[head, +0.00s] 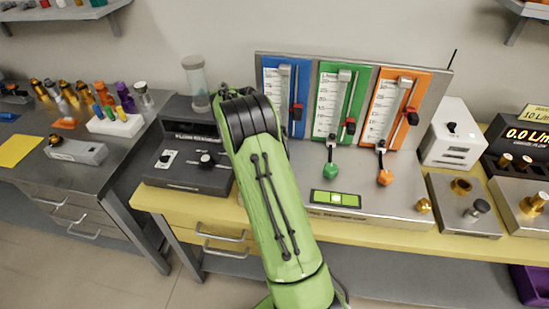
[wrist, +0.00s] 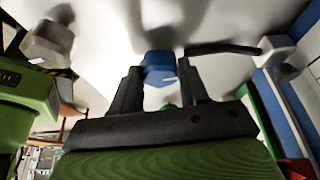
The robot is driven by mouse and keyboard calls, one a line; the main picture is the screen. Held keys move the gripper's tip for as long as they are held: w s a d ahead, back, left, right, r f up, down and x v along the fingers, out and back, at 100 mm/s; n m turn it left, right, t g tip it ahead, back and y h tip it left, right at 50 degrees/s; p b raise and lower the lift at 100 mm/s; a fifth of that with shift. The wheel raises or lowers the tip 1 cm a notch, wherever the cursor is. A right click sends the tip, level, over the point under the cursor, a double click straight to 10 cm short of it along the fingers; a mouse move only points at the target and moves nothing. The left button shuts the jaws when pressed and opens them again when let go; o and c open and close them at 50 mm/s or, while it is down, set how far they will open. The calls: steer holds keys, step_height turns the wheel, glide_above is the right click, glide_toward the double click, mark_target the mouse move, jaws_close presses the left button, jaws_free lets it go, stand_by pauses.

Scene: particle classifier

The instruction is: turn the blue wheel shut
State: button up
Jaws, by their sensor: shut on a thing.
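The blue wheel (wrist: 159,62) shows in the wrist view, between the two dark fingers of my gripper (wrist: 159,75). The fingers are shut on it, one on each side. A small white mark shows on its right part. In the head view my green arm hides the wheel and the gripper. The blue flow panel (head: 299,122) with its white scale and red slider (head: 297,112) stands just right of my arm. The blue panel also shows at the right of the wrist view (wrist: 272,100).
A green panel (head: 321,122) and an orange panel (head: 376,134) stand to the right, with a green knob (head: 331,170) and an orange knob (head: 385,178) below them. A dark box (head: 190,176) is left of my arm. A white box (head: 455,140) is further right.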

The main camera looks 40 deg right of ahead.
steer(key=o, duration=1)
steer(key=shift+o, duration=0.2)
steer(key=p+v, duration=0.7)
steer(key=v, duration=0.8)
steer(key=shift+r, duration=0.35)
